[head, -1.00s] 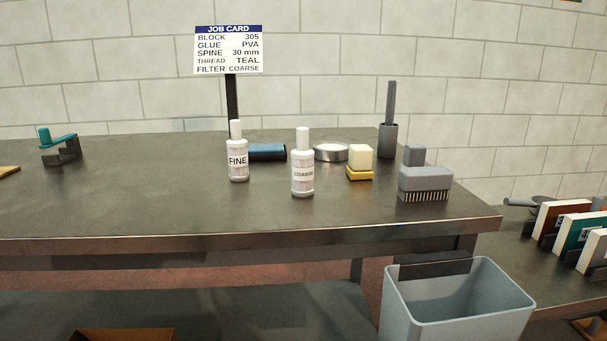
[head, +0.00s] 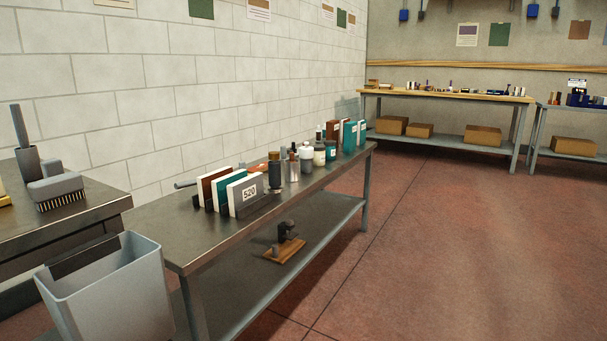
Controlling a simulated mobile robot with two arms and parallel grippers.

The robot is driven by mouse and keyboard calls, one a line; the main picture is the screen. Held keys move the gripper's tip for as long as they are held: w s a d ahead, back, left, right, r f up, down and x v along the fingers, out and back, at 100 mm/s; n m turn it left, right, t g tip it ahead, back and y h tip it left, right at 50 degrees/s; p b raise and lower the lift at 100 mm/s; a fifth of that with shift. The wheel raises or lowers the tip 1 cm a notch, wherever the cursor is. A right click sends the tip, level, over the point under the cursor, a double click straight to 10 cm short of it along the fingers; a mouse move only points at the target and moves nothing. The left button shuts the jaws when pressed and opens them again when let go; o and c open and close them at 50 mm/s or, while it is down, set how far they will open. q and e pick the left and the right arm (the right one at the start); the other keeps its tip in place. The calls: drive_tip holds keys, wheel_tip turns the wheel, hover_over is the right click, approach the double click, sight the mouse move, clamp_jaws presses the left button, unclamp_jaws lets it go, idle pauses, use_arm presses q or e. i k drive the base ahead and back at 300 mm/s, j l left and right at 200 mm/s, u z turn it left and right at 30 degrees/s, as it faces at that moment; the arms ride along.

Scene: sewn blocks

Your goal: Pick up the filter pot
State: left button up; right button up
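The FINE and COARSE labelled white bottles seen a second ago are outside the present view. No pot that I can read as a filter pot shows now. Neither of my grippers is in view.
Upright books (head: 246,195) stand on the near part of that table. A grey bin (head: 110,295) and a bench with a brush (head: 57,190) are at left. Far benches (head: 445,97) line the back wall. The red floor (head: 450,250) at right is clear.

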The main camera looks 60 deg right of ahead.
sight(291, 169)
drive_tip(key=i+z, duration=0.2)
drive_tip(key=z, duration=1.6)
drive_tip(key=i+j+z, duration=0.2)
drive_tip(key=j, duration=0.2)
drive_tip(key=k, duration=0.05)
